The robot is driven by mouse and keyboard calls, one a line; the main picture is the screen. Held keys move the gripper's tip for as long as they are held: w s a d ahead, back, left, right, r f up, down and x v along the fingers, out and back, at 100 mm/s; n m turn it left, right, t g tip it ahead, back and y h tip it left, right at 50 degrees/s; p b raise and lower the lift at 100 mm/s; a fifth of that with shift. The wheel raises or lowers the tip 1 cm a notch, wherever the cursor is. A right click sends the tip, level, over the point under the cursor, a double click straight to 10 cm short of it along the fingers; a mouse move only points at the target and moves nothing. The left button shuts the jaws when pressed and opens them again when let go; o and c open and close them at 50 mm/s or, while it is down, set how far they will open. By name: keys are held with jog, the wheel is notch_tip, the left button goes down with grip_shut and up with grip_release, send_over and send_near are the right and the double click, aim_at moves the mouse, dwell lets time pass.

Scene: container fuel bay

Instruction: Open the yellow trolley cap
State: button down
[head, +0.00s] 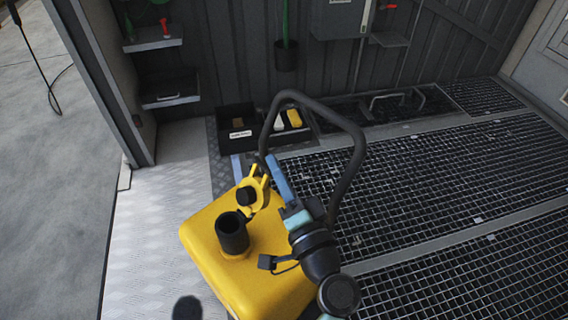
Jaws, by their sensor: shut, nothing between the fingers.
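The yellow trolley (208,268) stands in the lower middle of the head view, with a dark handle bar (356,150) looping above it. A black filler neck (232,236) rises from its top, and its dark mouth looks uncovered. The yellow cap (262,190), with a black round part (246,196), stands tilted up on the far side of the neck, apart from the mouth. My gripper (271,163), with blue fingers, is shut and empty just right of the cap. Whether it touches the cap, I cannot tell. My wrist covers the trolley's right side.
A black bin (238,142) and small yellow and white items (288,120) lie by the back wall. Wall shelves (152,42) are at upper left. A grated floor (440,180) spreads to the right. The plate floor (150,215) on the left is clear.

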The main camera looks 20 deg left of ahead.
jog(key=shift+b, duration=0.3)
jog(key=s+n+b, duration=0.1)
jog(key=b, duration=0.1)
jog(key=s+a+r+n+y+b, duration=0.1)
jog(key=n+b, duration=0.1)
jog(key=b, duration=0.1)
jog(key=shift+r, duration=0.1)
dwell(0.4)
